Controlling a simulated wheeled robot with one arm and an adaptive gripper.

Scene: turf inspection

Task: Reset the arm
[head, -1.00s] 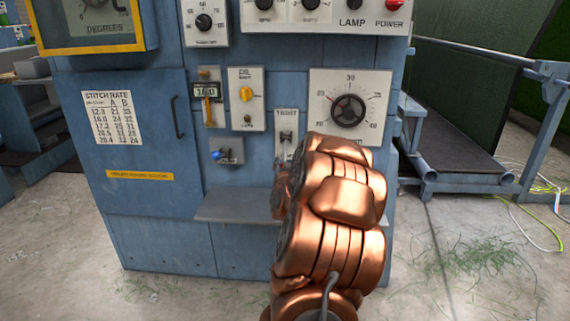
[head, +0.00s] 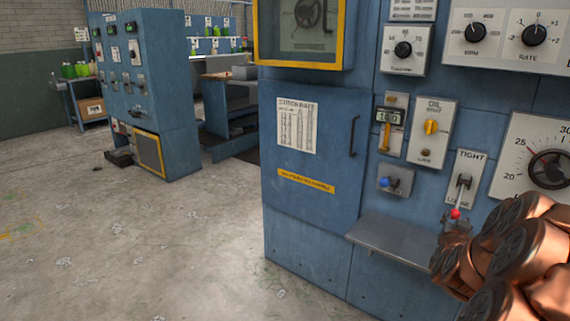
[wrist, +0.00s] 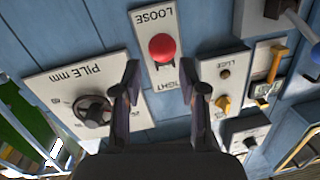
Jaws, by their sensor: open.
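My copper arm reaches in from the lower right of the head view. My gripper (wrist: 158,80) shows in the wrist view with its two dark fingers apart and nothing between them. A lever with a red knob (wrist: 162,47) is on the TIGHT/LOOSE plate (wrist: 144,18), just beyond the fingertips in that picture. In the head view the red knob (head: 455,213) hangs toward the LOOSE end, just above the end of my arm. I cannot tell whether a finger touches it. The arm hides most of the gripper there.
The blue machine panel (head: 310,235) stands close ahead. A grey shelf (head: 390,244) juts out below the controls, left of my arm. The PILE mm dial (wrist: 92,108) is beside a finger. A second blue cabinet (head: 165,110) stands back left. The floor (head: 130,250) at left is open.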

